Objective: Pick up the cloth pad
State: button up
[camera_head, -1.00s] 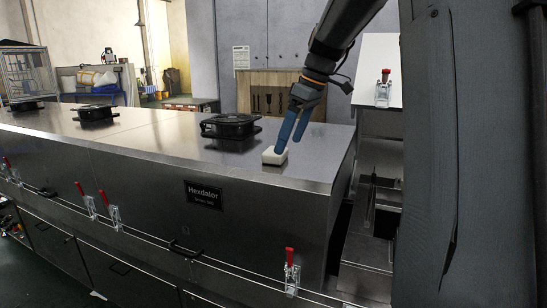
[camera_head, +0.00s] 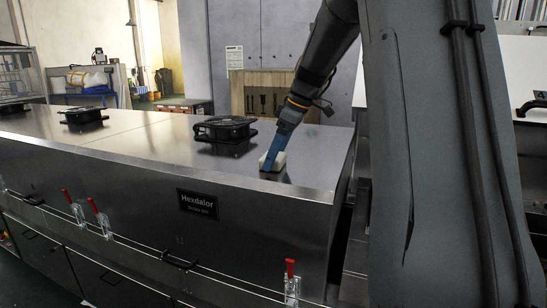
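My gripper (camera_head: 269,161) has blue fingers and reaches down to the pad from the upper right. One finger crosses in front of the pad, and some of the pad shows on either side of it. The fingers overlap in this view, so the gap between them is hidden. I cannot tell whether they are closed on the pad.
A black fan unit (camera_head: 225,129) stands on the dryer top, left of and behind the pad. Another black unit (camera_head: 83,116) is farther left. Red-handled clamps (camera_head: 291,275) line the dryer's front. The steel top between the black units is clear.

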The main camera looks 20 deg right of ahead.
jog(key=shift+a+f, duration=0.1)
jog(key=shift+f, duration=0.15)
jog(key=c, duration=1.2)
jog(key=shift+o, duration=0.2)
notch_tip(320, 180, up, 10)
jog(key=b, duration=0.3)
